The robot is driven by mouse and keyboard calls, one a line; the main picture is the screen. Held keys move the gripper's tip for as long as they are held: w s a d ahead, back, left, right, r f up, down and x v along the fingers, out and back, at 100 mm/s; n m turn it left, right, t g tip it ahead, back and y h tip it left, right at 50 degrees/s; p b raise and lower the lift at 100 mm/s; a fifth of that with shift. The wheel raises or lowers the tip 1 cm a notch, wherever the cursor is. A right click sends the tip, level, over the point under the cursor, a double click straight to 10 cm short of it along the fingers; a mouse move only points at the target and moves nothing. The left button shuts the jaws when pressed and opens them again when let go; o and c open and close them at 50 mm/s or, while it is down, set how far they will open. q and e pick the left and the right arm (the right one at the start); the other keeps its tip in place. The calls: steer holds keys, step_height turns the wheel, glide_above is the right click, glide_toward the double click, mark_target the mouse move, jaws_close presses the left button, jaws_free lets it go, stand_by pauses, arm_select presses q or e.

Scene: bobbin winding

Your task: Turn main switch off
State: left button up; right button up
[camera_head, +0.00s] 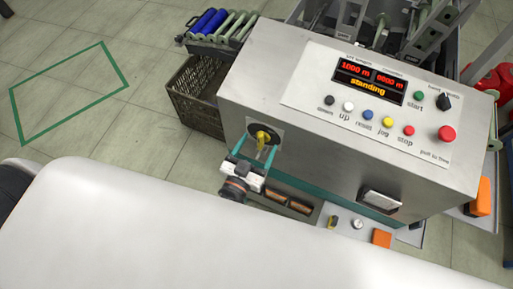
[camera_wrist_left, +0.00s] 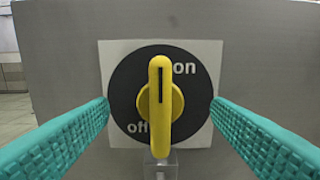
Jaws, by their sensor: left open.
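The main switch is a yellow knob (camera_wrist_left: 160,100) on a black round dial with a white backing plate. In the left wrist view the knob stands upright, its black line at the top, with "on" at upper right and "off" at lower left. In the head view the main switch (camera_head: 263,138) is on the machine's front panel. My left gripper (camera_head: 250,160) is in front of it. Its two teal fingers (camera_wrist_left: 160,130) are open, one on each side of the knob, and apart from it. My right gripper is not in view.
The machine's control panel (camera_head: 365,105) has several coloured buttons, a red push button (camera_head: 446,133) and a display reading "standing". A dark crate (camera_head: 195,100) stands left of the machine. Blue rollers (camera_head: 208,22) lie at the back left. Open floor (camera_head: 150,120) is to the left.

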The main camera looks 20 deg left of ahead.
arm_select(q)
steer(key=shift+s, duration=0.1)
stand_by(0.3)
steer(key=shift+w+d, duration=0.15)
steer(key=shift+w, duration=0.95)
